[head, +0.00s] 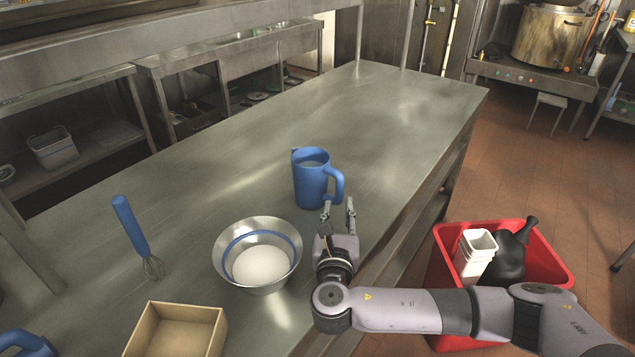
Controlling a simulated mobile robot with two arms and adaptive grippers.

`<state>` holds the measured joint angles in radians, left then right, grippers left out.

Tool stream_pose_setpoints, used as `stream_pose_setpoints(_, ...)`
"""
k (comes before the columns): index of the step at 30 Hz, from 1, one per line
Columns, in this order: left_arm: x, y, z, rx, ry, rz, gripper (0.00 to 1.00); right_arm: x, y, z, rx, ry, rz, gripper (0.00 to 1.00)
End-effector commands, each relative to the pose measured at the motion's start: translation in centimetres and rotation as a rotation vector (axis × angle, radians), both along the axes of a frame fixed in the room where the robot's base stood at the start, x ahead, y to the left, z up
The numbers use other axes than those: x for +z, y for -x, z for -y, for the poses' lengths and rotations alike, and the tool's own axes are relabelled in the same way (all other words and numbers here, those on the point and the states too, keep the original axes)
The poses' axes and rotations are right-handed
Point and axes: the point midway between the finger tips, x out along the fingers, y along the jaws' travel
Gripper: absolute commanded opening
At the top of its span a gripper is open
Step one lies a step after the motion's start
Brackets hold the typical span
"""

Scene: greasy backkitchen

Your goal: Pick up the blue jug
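The blue jug (311,180) stands upright on the steel table (400,110), its handle to the right. My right gripper (338,208) is just in front of the jug's handle side, pointing away from me toward it. Its two fingers are apart, with a gap between them. The left finger is close to the lower end of the handle; I cannot tell whether it touches. Nothing shows between the fingers. My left gripper is not in view.
A steel bowl (290,233) with white contents stands left of my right gripper. A blue-handled whisk (131,225), an open tan box (205,314) and a blue object (25,342) are further left. A red crate (551,257) is beyond the table's right edge. The table's far part is clear.

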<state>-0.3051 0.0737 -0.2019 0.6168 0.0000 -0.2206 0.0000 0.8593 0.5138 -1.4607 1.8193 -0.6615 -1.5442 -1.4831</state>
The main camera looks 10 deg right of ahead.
Motion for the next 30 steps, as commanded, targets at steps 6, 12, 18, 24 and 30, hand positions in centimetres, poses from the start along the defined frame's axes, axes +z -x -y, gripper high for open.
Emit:
stream_pose_setpoints(6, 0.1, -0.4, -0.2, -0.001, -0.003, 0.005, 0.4, 0.0, -1.6, 0.4, 0.0, -0.001, 0.0, 0.26)
stream_pose_setpoints(12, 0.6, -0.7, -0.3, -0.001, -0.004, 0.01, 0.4, 0.2, -4.2, 1.1, -0.002, 0.001, 0.002, 0.26)
stream_pose_setpoints(18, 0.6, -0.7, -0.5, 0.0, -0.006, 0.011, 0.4, 0.0, -6.2, 1.6, 0.0, -0.001, 0.0, 0.26)
stream_pose_setpoints(24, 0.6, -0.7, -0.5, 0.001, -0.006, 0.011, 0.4, 0.0, -6.4, 1.6, 0.0, -0.002, 0.0, 0.26)
stream_pose_setpoints(30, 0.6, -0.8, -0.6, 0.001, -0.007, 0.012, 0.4, -0.1, -6.4, 1.6, 0.0, -0.001, -0.001, 0.16)
